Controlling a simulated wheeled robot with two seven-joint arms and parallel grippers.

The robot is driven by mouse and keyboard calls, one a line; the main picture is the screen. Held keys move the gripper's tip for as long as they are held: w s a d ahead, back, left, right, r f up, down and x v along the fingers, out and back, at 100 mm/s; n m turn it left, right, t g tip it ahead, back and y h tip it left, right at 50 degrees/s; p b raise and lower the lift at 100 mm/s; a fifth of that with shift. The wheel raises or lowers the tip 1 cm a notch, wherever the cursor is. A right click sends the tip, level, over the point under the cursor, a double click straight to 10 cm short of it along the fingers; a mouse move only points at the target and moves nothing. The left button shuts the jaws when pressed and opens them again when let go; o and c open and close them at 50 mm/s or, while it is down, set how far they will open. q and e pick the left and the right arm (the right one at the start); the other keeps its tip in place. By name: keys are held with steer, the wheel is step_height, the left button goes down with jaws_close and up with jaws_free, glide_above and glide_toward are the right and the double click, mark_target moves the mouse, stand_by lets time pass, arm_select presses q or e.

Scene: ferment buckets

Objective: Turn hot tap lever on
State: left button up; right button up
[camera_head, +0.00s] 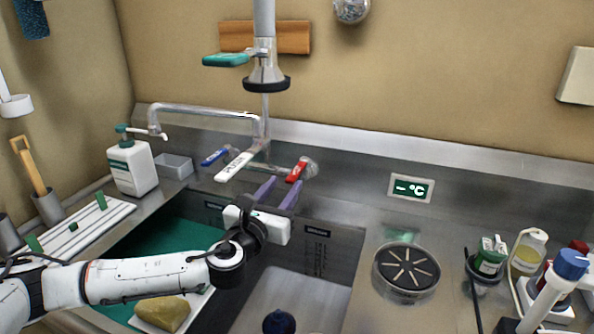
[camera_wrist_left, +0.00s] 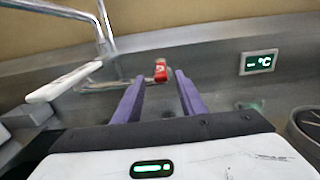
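The red tap lever (camera_head: 297,170) sits on the right side of the tap at the back of the sink. In the left wrist view the red lever (camera_wrist_left: 161,70) shows beyond and between my fingers. A blue lever (camera_head: 215,156) is on the tap's left side, and a white lever (camera_head: 234,166) is in the middle. My left gripper (camera_head: 278,190) is open, with two purple fingers apart and nothing between them. It is in front of and below the red lever, apparently not touching it. My right gripper is not in view.
The curved spout (camera_head: 205,110) and a hanging sprayer (camera_head: 266,75) are above the sink. A soap bottle (camera_head: 132,165) stands at the left. A round drain-like dish (camera_head: 406,270) and several bottles are on the right counter. A temperature display (camera_head: 411,188) is on the back wall.

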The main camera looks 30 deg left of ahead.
mark_target(293, 174)
arm_select(q)
steer(key=x, duration=0.7)
steer(key=shift+f, duration=0.1)
jaws_close()
